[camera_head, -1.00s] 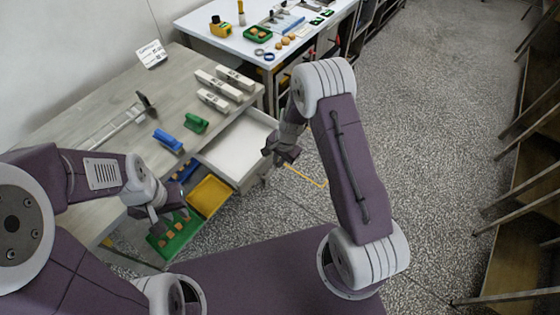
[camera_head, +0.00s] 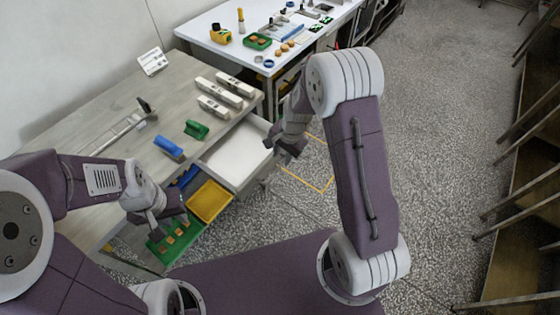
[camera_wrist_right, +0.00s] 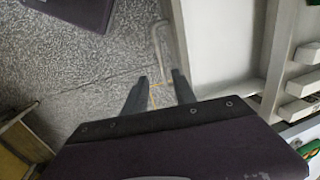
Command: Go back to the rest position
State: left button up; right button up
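My right gripper (camera_head: 292,152) hangs over the floor just right of the open white drawer (camera_head: 237,152). My left gripper (camera_head: 168,222) is low at the left, above the green tray (camera_head: 163,258) at the table's near edge. Its fingers look apart, and I see nothing held between them. My left gripper partly hides the tray's far side.
A grey wooden table (camera_head: 100,110) carries white blocks (camera_head: 222,88), a blue piece (camera_head: 168,144) and a green piece (camera_head: 196,130). A yellow bin (camera_head: 209,201) lies beside the green tray. A white table (camera_head: 270,30) stands behind. Open speckled floor (camera_head: 440,130) spreads right, with shelves (camera_head: 525,230) beyond.

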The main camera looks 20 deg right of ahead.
jog(key=shift+r, duration=0.3)
notch_tip(320, 180, up, 8)
jog(key=s+n+t, duration=0.1)
jog(key=s, duration=0.1)
jog(key=s+d+n+g+h, duration=0.1)
jog(key=s+d+n, duration=0.1)
jog(key=s+n, duration=0.7)
jog(key=s, duration=0.5)
jog(key=shift+s+d+f+g, duration=0.25)
jog(key=shift+s+d+g, duration=0.05)
jog(key=shift+d, duration=0.05)
jog(key=shift+s, duration=0.15)
